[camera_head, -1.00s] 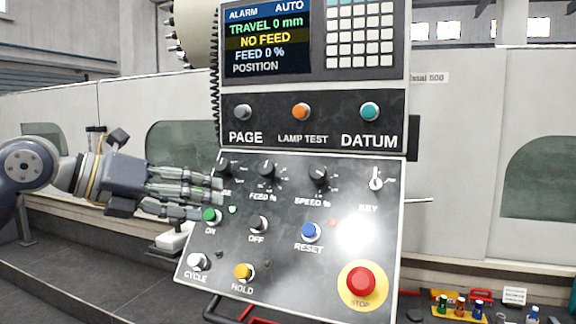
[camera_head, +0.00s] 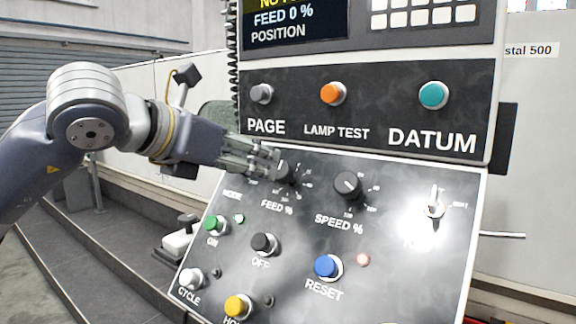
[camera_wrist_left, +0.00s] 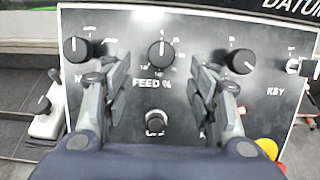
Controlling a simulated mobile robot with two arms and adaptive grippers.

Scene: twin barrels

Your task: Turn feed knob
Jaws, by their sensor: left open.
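The feed knob (camera_wrist_left: 161,53) is a black round knob with a white pointer line, above the FEED % label. In the left wrist view it lies ahead, centred between the two open fingers of my left gripper (camera_wrist_left: 160,88), with dark panel visible on both sides of it. In the head view my left gripper (camera_head: 262,160) reaches in from the left and its fingers partly cover the feed knob (camera_head: 286,172). I cannot tell whether a finger touches the knob. The display reads FEED 0 %. My right gripper is not in view.
The speed knob (camera_head: 347,186) is right of the feed knob, and the mode knob (camera_wrist_left: 77,49) is left of it. Below are the green ON button (camera_head: 213,225), black OFF button (camera_head: 264,244) and blue RESET button (camera_head: 327,267). A key switch (camera_head: 434,205) is at right.

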